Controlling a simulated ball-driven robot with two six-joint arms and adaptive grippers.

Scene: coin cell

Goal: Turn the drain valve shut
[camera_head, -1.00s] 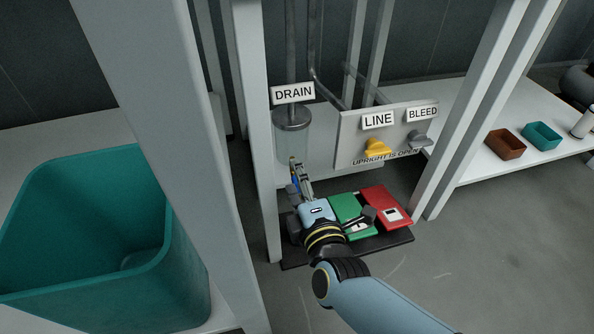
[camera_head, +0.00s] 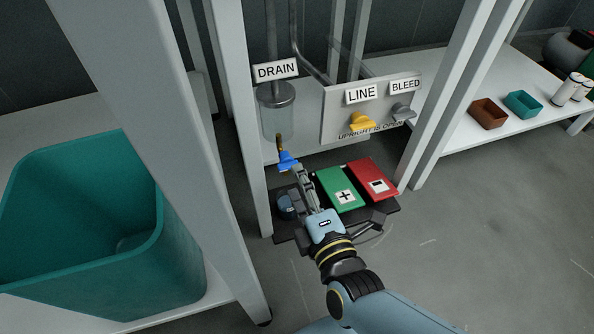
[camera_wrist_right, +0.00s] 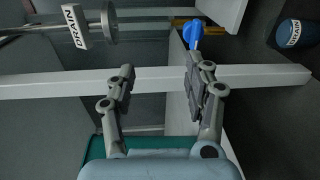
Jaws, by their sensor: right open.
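The drain valve has a blue handle (camera_head: 288,161) on a brass-coloured stem below a clear cylinder (camera_head: 277,120) under the DRAIN sign (camera_head: 276,70). In the right wrist view the blue handle (camera_wrist_right: 192,35) is just beyond the tip of the right-hand finger, not between the fingers. My right gripper (camera_head: 298,178) is open and empty, with its fingers pointing up toward the handle. The wrist view shows its two fingers (camera_wrist_right: 159,78) spread wide. Whether a finger touches the handle I cannot tell. My left gripper is out of view.
A yellow LINE handle (camera_head: 362,122) and grey BLEED handle (camera_head: 402,112) sit on a panel to the right. Green (camera_head: 341,188) and red (camera_head: 372,180) cases lie below. A blue DRAIN-labelled container (camera_wrist_right: 297,33) stands nearby. Shelf posts flank the opening; a teal bin (camera_head: 85,285) is left.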

